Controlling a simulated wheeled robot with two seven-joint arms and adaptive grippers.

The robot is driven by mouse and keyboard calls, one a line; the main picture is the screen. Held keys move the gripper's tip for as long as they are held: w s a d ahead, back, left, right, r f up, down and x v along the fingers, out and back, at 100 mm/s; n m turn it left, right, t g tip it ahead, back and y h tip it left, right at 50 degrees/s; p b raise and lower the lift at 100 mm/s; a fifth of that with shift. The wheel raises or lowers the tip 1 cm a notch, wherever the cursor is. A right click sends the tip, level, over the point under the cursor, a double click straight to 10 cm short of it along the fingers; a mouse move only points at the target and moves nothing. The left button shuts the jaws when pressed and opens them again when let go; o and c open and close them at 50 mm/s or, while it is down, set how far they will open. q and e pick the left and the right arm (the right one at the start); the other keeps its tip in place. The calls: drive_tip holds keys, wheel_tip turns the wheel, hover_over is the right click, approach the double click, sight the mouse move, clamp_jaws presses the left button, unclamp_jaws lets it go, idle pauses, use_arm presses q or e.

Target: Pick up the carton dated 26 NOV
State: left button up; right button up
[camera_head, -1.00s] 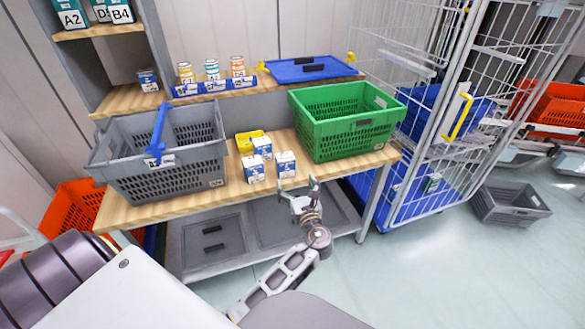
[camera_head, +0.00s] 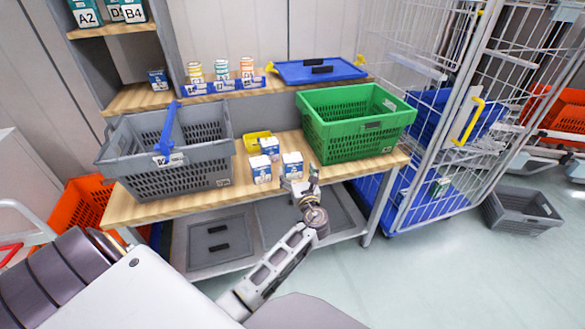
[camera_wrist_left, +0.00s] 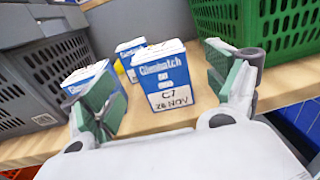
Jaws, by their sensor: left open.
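The carton dated 26 NOV (camera_wrist_left: 165,80) is a blue and white box marked C7. It stands upright on the wooden bench and also shows in the head view (camera_head: 292,165). My left gripper (camera_head: 300,184) is open at the front edge of the bench, close in front of this carton. In the left wrist view its two green-padded fingers (camera_wrist_left: 168,84) frame the carton with space on both sides; no contact shows. A second similar carton (camera_head: 260,170) stands to the left, and a third (camera_head: 270,147) behind; their dates are not readable. My right gripper is not in view.
A grey basket (camera_head: 190,178) stands left of the cartons and a green crate (camera_head: 345,145) to the right. A small yellow tray (camera_head: 254,138) lies behind. The wooden bench (camera_head: 150,205) has a bare front strip. A wire cage trolley (camera_head: 420,185) stands right.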

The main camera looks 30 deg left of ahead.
sight(294, 167)
use_arm(q)
drive_tip(key=shift+w+a, duration=0.5)
drive_tip(key=shift+a, duration=0.1)
drive_tip(key=shift+w+a+f, duration=0.15)
drive_tip(key=shift+w+a, duration=0.1)
drive_tip(key=shift+w, duration=0.05)
drive_tip(key=b+x, duration=0.1)
drive_tip(key=x, duration=0.2)
drive_tip(key=shift+w+f, duration=0.15)
drive_tip(key=shift+f, duration=0.05)
drive_tip(key=shift+w+a, duration=0.35)
drive_tip(key=shift+a, duration=0.15)
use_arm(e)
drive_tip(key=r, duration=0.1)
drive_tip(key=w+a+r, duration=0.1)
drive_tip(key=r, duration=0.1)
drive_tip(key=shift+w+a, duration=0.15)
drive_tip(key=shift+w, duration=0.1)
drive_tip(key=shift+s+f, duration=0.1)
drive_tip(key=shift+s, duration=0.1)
